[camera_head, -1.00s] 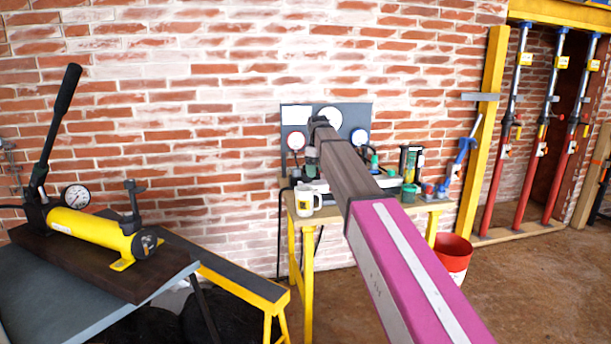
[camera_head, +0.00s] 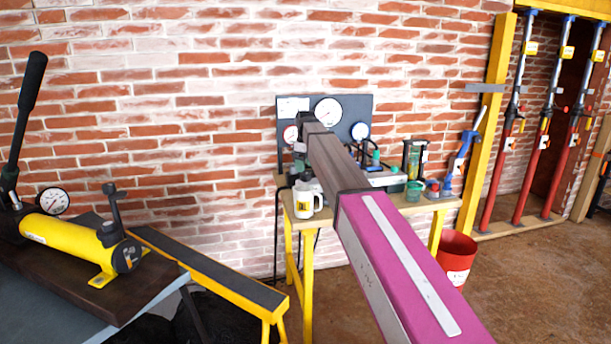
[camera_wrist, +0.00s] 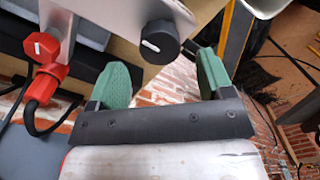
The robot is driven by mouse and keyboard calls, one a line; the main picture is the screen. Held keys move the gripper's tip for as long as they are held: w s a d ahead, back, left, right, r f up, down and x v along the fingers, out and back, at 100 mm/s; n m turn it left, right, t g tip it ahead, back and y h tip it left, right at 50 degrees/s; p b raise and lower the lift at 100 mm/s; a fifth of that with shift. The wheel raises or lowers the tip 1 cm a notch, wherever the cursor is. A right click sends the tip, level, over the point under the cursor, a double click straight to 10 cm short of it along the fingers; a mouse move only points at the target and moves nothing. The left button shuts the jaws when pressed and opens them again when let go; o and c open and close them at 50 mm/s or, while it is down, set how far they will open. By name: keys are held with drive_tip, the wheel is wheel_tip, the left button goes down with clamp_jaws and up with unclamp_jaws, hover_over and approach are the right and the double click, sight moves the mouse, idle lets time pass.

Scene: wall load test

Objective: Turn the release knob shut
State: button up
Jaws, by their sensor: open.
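In the wrist view, a round black knob (camera_wrist: 160,42) with a white mark sits at the end of a grey metal part, between and just beyond the fingertips. My gripper (camera_wrist: 163,72) is open, its green fingers apart and empty. A red six-sided knob (camera_wrist: 42,46) with a white mark is at the left, above a red fitting and black hose. No label shows which knob is the release knob. In the head view, my arm reaches towards the back bench and hides my fingers and both knobs.
A yellow hand pump (camera_head: 67,230) stands on a board at left. A red bucket (camera_head: 457,258) is on the floor at right. Open floor lies in front of it.

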sight(306, 173)
drive_tip(key=shift+f, duration=2.25)
drive_tip(key=c, duration=0.9)
